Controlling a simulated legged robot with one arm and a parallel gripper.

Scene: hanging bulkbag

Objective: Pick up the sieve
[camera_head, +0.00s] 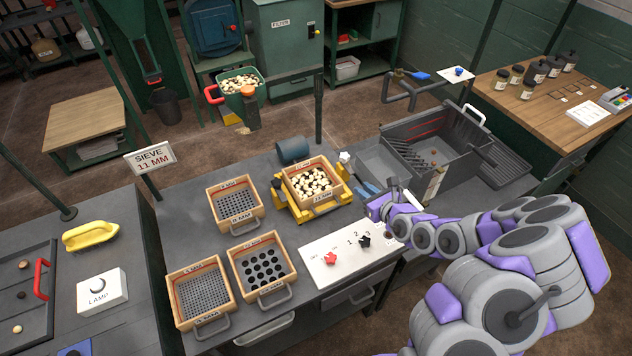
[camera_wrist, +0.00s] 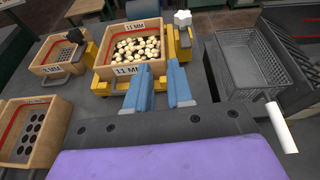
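A square wooden sieve (camera_head: 328,193) labelled 11 MM holds pale round pieces and sits in a yellow frame (camera_head: 282,203) on the grey bench. In the wrist view this sieve (camera_wrist: 128,71) is straight ahead, its label facing me. My gripper (camera_head: 369,199) is to the right of the sieve in the head view. In the wrist view my gripper (camera_wrist: 160,92) shows two blue fingers apart with nothing between them. The fingers overlap the sieve's front edge and partly hide its handle; contact cannot be told. A sign (camera_head: 151,159) reads SIEVE 11 MM.
Three other wooden sieves stand left of the yellow frame: one behind (camera_head: 237,222), one with large holes (camera_head: 284,284) and one front left (camera_head: 223,305). A switch panel (camera_head: 320,272) lies in front. A dark tray with a basket (camera_head: 437,150) stands right. A blue cylinder (camera_head: 292,150) lies behind.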

